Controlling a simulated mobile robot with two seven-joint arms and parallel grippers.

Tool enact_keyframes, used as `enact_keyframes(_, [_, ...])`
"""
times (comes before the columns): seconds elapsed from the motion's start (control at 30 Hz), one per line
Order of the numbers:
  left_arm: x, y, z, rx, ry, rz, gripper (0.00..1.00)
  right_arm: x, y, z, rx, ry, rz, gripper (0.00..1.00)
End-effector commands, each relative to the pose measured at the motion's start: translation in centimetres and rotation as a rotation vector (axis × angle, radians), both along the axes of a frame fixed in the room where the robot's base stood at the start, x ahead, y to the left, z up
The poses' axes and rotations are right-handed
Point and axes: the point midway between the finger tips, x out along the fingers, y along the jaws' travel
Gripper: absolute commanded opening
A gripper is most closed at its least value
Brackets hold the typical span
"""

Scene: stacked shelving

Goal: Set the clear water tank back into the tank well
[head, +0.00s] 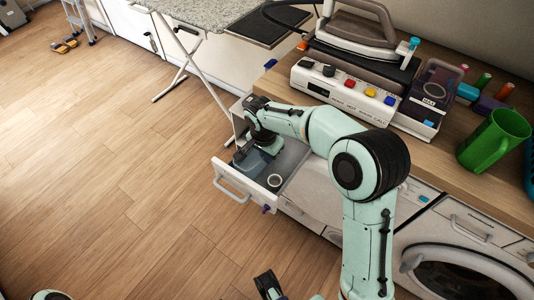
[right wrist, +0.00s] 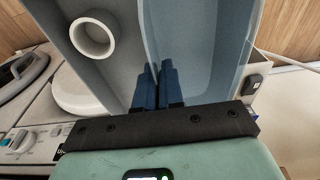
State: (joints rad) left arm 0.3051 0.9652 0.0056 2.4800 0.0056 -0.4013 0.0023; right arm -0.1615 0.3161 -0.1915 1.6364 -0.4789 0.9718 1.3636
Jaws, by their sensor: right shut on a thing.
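The tank's underside is hidden. A clear dark box marked MAX (head: 434,92) stands at the right end of the white control unit. A small part of what looks like my left gripper (head: 268,285) shows at the bottom edge; its jaws are unclear.
A white ring (head: 274,180) stands in the drawer beside the tank. On the wooden counter are an iron (head: 355,42), a control unit with coloured knobs (head: 342,90), thread spools and a green mug (head: 492,140). An ironing board (head: 205,12) stands behind.

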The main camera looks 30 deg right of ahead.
Motion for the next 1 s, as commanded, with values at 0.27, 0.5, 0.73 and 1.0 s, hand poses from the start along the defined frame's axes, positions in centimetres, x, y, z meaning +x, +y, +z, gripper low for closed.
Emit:
enact_keyframes(0.27, [0.0, 0.0, -0.5, 0.001, 0.002, 0.000, 0.40, 0.0, 0.0, -0.6, 0.000, 0.000, 0.000, 0.23])
enact_keyframes(0.5, [0.0, 0.0, -0.6, 0.002, 0.002, 0.002, 0.40, 0.0, 0.0, -0.6, 0.000, 0.000, 0.000, 0.37])
enact_keyframes(0.73, [0.8, 0.1, -0.4, 0.008, -0.023, 0.009, 0.40, 0.0, 0.0, -0.6, 0.000, 0.001, 0.000, 0.37])
enact_keyframes(1.0, [1.3, 0.0, 1.1, 0.006, -0.040, 0.009, 0.40, -0.1, 0.6, 4.5, 0.000, -0.006, 0.001, 0.37])
